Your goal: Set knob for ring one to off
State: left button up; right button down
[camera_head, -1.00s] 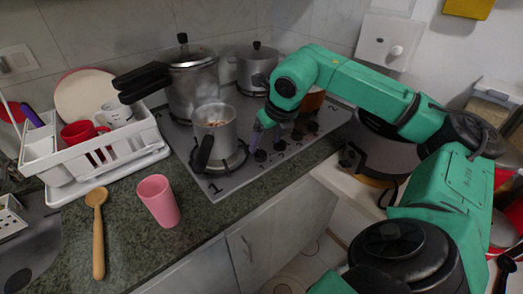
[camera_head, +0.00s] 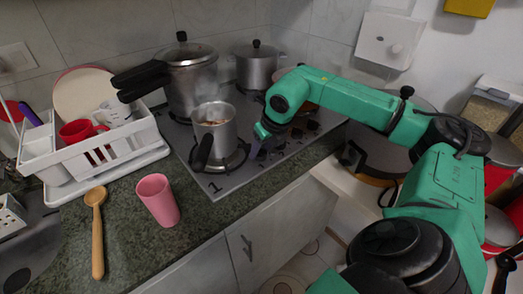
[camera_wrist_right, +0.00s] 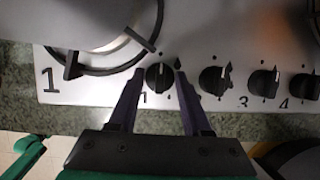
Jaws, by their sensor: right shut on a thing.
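In the right wrist view, the black knob for ring one (camera_wrist_right: 158,76) has a pale pointer line and a small "1" printed below it. My right gripper (camera_wrist_right: 159,74) has its dark fingers on either side of this knob, shut on it. The pointer line looks close to upright in that view. In the head view, my right gripper (camera_head: 256,148) reaches down to the front edge of the stove top (camera_head: 222,184) and hides the knob. My left gripper is not in view.
Several more knobs, including one beside it (camera_wrist_right: 214,80), sit to the right in a row. A small steaming pot (camera_head: 214,128) stands on the ring just left of the gripper, its black handle pointing forward. A pink cup (camera_head: 158,200) and wooden spoon (camera_head: 97,235) are on the counter.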

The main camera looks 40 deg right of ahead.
jog(key=shift+n, duration=0.3)
jog(key=shift+c, duration=1.8)
grip_release()
jog(key=shift+r, duration=0.15)
jog(key=shift+s+r, duration=0.1)
jog(key=shift+r, duration=0.25)
jog(key=v, duration=1.3)
jog(key=shift+s+r, duration=0.25)
jog(key=shift+d, duration=0.1)
